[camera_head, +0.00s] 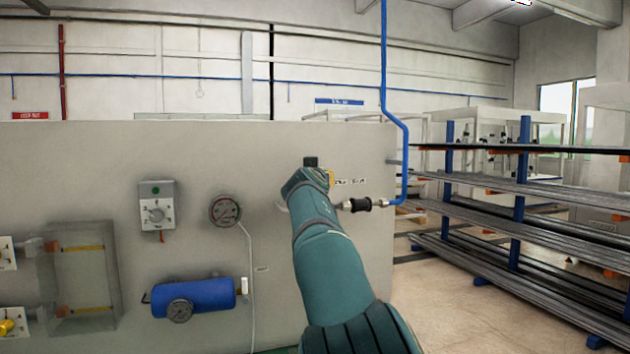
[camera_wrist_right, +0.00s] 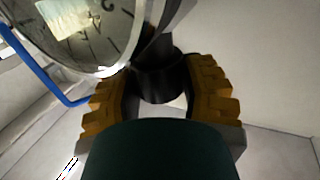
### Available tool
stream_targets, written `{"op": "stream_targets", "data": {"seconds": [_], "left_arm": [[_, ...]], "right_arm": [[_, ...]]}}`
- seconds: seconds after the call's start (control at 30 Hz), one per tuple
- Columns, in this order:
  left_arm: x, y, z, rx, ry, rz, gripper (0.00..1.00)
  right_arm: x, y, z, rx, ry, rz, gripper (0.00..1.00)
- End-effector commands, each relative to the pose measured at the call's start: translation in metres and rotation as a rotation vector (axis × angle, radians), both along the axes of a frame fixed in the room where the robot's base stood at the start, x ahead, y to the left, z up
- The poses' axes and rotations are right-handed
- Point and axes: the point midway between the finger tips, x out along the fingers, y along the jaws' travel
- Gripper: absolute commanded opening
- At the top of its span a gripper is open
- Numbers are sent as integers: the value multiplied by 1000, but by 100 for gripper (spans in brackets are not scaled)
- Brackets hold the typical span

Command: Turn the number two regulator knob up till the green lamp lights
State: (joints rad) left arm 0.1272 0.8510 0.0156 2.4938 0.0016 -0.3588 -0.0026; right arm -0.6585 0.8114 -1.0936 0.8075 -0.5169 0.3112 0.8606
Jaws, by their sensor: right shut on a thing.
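In the right wrist view, the yellow ridged fingers of my right gripper (camera_wrist_right: 160,98) are shut on a black round knob (camera_wrist_right: 158,78). A gauge with a white face (camera_wrist_right: 85,30) is close beside it at upper left. In the head view, my teal right arm reaches up to the grey panel, and only a bit of yellow finger of the right gripper (camera_head: 330,179) shows. The arm hides most of the held knob and the gauge there. A small dark green lamp (camera_head: 155,190) sits atop a grey dial box (camera_head: 157,212); I cannot tell whether it is lit. My left gripper is not in view.
The grey panel (camera_head: 100,170) also bears a round gauge (camera_head: 225,209), a blue tank (camera_head: 200,294) and a clear box (camera_head: 82,275). A blue pipe (camera_head: 384,70) drops to a fitting just right of my arm. Racks of long bars (camera_head: 520,190) stand at right.

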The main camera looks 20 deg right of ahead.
Motion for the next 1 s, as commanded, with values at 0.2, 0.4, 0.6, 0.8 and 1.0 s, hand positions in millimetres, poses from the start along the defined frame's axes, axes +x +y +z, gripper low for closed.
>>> {"op": "stream_targets", "data": {"seconds": [0.2, 0.4, 0.6, 0.8, 1.0], "left_arm": [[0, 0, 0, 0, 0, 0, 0], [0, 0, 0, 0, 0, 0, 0], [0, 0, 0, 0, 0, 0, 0], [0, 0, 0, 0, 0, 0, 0], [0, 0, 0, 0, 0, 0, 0]], "right_arm": [[0, 1, 1, -3, -1, -57, 7], [0, 0, 1, 1, -1, -81, 7], [0, 0, 0, 1, -1, -85, 7], [0, 0, 0, 1, -1, -85, 7], [0, 0, 0, 0, 0, -85, 75]]}}
